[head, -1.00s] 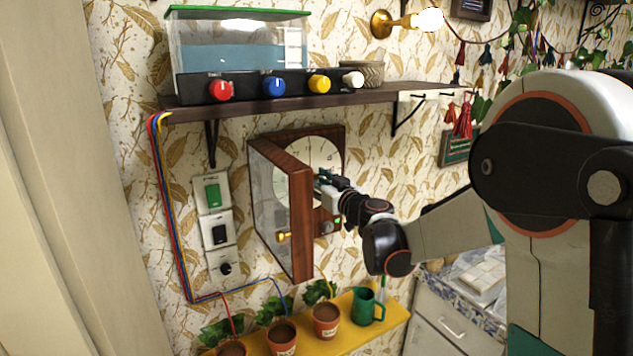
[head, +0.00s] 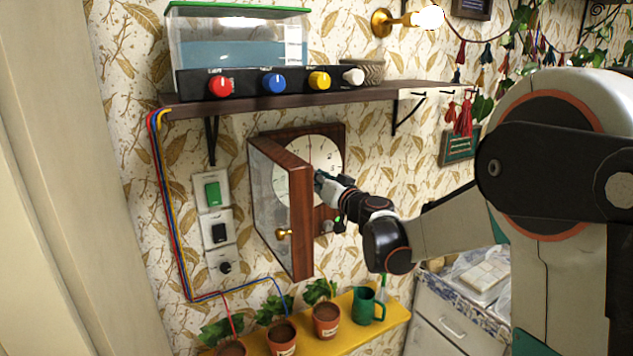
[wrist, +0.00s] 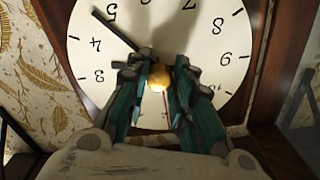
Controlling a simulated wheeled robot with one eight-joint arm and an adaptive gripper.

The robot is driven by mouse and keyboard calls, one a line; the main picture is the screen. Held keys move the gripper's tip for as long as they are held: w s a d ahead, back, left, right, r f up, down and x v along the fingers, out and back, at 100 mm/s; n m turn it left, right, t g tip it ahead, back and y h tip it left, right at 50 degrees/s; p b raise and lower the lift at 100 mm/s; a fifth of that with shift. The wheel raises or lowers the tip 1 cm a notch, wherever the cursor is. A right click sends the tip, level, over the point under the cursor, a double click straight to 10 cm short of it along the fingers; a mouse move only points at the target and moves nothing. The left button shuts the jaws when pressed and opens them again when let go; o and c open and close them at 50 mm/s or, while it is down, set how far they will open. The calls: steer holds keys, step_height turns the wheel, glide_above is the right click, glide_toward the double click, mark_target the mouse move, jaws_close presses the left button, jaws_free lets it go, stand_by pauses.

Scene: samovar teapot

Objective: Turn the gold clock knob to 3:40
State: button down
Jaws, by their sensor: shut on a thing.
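The clock (head: 325,155) has a pale round face in a brown wooden case, with its door standing open. The face also fills the wrist view (wrist: 215,50), where the numerals appear upside down. The gold knob (wrist: 158,77) is at the centre of the face. My gripper (wrist: 160,78) has its green-grey fingers on both sides of the knob and is shut on it. It also shows in the head view (head: 320,178), in front of the face. A dark clock hand (wrist: 113,30) points between 4 and 5. A thin red hand points downward in the wrist view. My fingers hide part of the face.
The open clock door (head: 282,210) stands just left of my gripper. A shelf (head: 300,95) with a tank and coloured knobs is above. Potted plants and a green mug (head: 367,306) stand on a yellow shelf below. Switches (head: 213,192) are on the wall at left.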

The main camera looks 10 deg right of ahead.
steer(key=m+b, duration=0.1)
steer(key=m, duration=1.8)
steer(key=shift+r+b, duration=0.1)
steer(key=shift+b, duration=0.25)
steer(key=shift+m, duration=0.3)
steer(key=c, duration=1.4)
jaws_free()
steer(key=v, duration=1.2)
